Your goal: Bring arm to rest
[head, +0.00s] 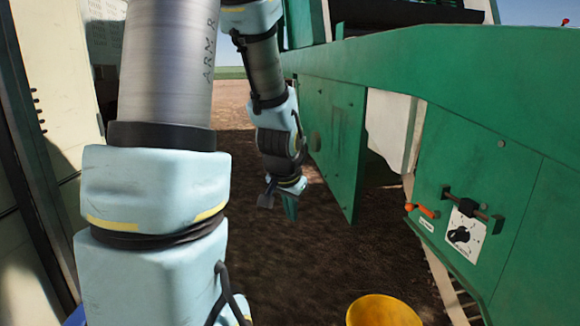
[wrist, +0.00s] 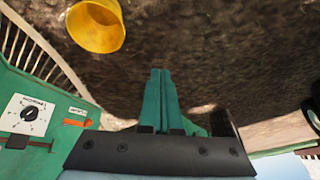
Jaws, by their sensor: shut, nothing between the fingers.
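My arm (head: 155,190) rises at the left of the head view, bends over at the top and hangs down again near the middle. My gripper (head: 291,212) points down over the soil, close to the green machine's side. In the wrist view my gripper (wrist: 162,72) shows two green fingers pressed together with nothing between them. The fingertips touch nothing that I can see.
The green machine (head: 400,70) fills the right side, with an orange-handled lever (head: 428,211) and a dial (head: 464,232). A yellow bucket (head: 382,312) stands on the soil at the bottom; it also shows in the wrist view (wrist: 95,26). A pale wall (head: 45,100) is at left.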

